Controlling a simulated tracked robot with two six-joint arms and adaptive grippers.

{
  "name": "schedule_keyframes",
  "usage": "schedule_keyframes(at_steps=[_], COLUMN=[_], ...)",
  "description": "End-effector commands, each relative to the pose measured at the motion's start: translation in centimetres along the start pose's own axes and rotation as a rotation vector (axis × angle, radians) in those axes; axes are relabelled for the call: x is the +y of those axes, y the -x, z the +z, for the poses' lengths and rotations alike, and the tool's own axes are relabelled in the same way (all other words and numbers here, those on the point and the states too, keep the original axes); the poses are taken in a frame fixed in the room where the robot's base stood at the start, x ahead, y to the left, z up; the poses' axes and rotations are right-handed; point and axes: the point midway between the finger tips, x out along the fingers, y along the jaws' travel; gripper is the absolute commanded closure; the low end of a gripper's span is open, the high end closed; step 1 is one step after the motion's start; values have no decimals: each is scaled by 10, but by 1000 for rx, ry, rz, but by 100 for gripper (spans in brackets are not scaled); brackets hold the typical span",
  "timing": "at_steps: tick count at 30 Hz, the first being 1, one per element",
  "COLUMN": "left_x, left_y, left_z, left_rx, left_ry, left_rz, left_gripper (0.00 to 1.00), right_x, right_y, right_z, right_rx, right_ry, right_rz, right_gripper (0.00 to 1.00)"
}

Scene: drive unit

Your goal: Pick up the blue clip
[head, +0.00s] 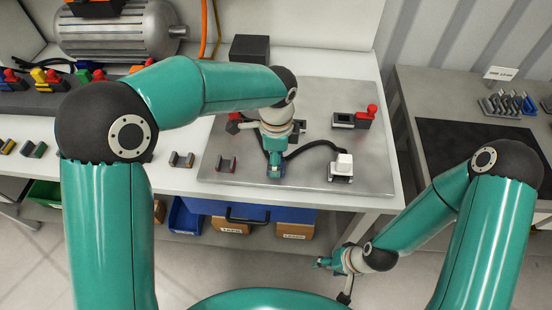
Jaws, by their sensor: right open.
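Small blue-and-red parts (15,85) sit in the dark rack at the far left, beside a yellow, red and blue one (45,80). Several grey clips with blue (510,103) stand in a row on the right table. I cannot tell for certain which is the blue clip. My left gripper (273,150) is over the metal plate, pointing down; its fingers are partly hidden by the wrist, so I cannot tell if it is open. My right gripper (332,279) is open and empty in front of the bench, low over the floor, away from all the clips.
The metal plate (345,100) carries a red-handled part (355,118), a white-topped block (341,167) and a black cable. Small clips (181,160) and (226,163) lie along the bench front. A motor (118,32) stands behind. The right table has a black mat (470,150). Bins are below.

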Motion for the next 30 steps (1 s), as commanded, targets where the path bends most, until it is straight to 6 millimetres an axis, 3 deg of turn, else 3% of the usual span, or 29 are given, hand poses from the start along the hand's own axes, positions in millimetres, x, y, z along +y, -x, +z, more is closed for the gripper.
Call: schedule_keyframes(at_steps=[8, 19, 30], left_x=[0, 0, -1], left_y=[-5, -5, -1], left_z=[0, 0, 0], left_rx=[1, 1, 2], left_ry=[0, 0, 1], left_rz=[-1, -1, -3], left_gripper=[40, 98, 99], right_x=[0, 0, 0], right_y=[0, 0, 0], right_z=[0, 0, 0], right_rx=[0, 0, 0], right_ry=[0, 0, 0], right_rz=[0, 0, 0], right_gripper=[42, 42, 42])
